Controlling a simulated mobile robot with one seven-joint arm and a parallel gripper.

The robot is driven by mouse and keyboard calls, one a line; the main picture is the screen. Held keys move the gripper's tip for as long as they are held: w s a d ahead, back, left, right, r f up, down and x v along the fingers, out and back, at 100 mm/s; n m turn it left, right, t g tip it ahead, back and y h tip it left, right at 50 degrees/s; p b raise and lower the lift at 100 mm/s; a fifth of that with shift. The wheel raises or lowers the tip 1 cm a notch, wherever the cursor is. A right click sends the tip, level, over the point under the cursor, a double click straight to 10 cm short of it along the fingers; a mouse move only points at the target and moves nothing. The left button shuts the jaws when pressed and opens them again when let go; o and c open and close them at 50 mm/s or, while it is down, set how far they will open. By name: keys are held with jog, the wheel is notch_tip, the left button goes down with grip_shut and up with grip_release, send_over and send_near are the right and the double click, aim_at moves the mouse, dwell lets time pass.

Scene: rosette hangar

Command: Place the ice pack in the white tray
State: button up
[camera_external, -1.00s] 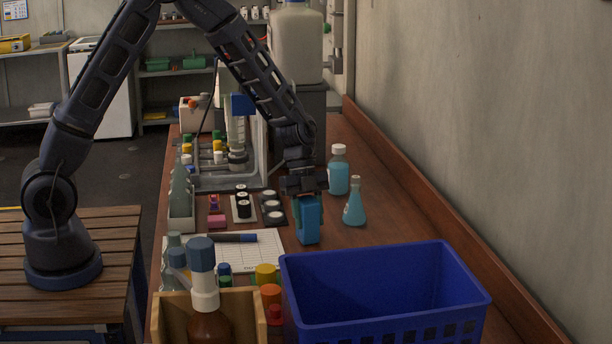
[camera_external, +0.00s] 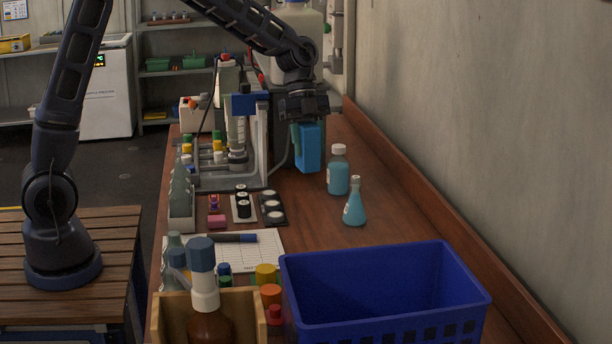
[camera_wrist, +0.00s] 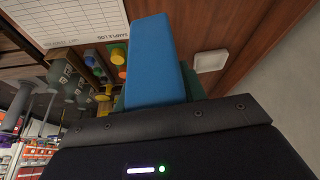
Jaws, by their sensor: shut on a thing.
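The ice pack is a blue block (camera_external: 308,150), hanging upright below my gripper (camera_external: 304,122), clear above the bench. My gripper is shut on its upper end. In the wrist view the ice pack (camera_wrist: 150,50) stands out from between the fingers of my gripper (camera_wrist: 154,94). A small white rounded square (camera_wrist: 210,60) lies against brown wood beside the ice pack in the wrist view. It may be the white tray, but I cannot tell for sure. I cannot make it out in the external view.
A blue bottle (camera_external: 338,175) and a blue flask (camera_external: 355,208) stand on the bench in front of the ice pack. A blue crate (camera_external: 385,260) stands at the front. A rack stand (camera_external: 262,150) is close on the left. Bare bench lies right of the bottle.

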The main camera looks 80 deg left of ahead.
jog(key=shift+w+d+r, duration=0.15)
jog(key=shift+w+r, duration=0.05)
jog(key=shift+r, duration=0.15)
jog(key=w+d+m, duration=0.2)
jog(key=w+d, duration=1.9)
jog(key=d, duration=0.5)
jog(key=shift+g, duration=0.4)
jog(key=f, duration=1.9)
jog(key=shift+w+a+f, duration=0.1)
jog(key=shift+w, duration=0.1)
jog(key=shift+f, duration=0.1)
jog(key=o, duration=1.1)
jog(key=shift+o, duration=0.2)
